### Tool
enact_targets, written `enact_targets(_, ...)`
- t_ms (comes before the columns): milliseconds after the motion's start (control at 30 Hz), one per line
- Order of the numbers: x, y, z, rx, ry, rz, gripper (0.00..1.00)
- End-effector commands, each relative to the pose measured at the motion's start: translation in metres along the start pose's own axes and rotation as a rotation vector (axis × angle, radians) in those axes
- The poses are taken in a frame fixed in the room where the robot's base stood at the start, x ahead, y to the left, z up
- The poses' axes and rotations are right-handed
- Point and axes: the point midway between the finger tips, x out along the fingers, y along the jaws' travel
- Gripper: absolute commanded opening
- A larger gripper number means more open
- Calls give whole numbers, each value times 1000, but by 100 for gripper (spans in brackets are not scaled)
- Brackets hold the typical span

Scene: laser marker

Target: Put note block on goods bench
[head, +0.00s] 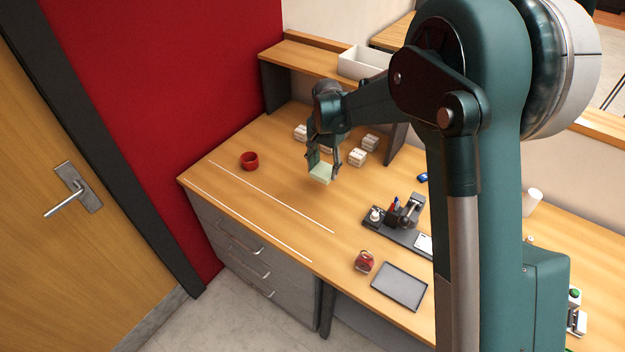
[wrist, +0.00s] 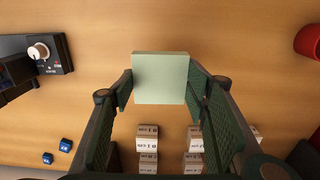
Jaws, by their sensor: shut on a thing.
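The note block (head: 321,173) is a pale green square block. My gripper (head: 322,160) is shut on it, with one finger at each side. In the wrist view the note block (wrist: 160,78) sits between the fingertips of my gripper (wrist: 160,84), its flat face toward the camera. The block is over the wooden bench top (head: 285,215), near its middle; I cannot tell how high it is above the surface. Two thin white lines run along the bench top on the front side of the block.
Several small white boxes (head: 358,158) stand behind my gripper. A red mug (head: 250,160) is to the left. The strip between the white lines is clear.

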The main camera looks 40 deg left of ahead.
Motion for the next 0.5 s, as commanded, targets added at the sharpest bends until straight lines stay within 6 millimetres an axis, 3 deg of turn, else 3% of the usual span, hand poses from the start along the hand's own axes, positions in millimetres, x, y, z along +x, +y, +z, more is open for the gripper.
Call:
enact_targets(300, 40, 0, 0, 0, 0, 0, 33)
enact_targets(500, 45, 0, 0, 0, 0, 0, 33)
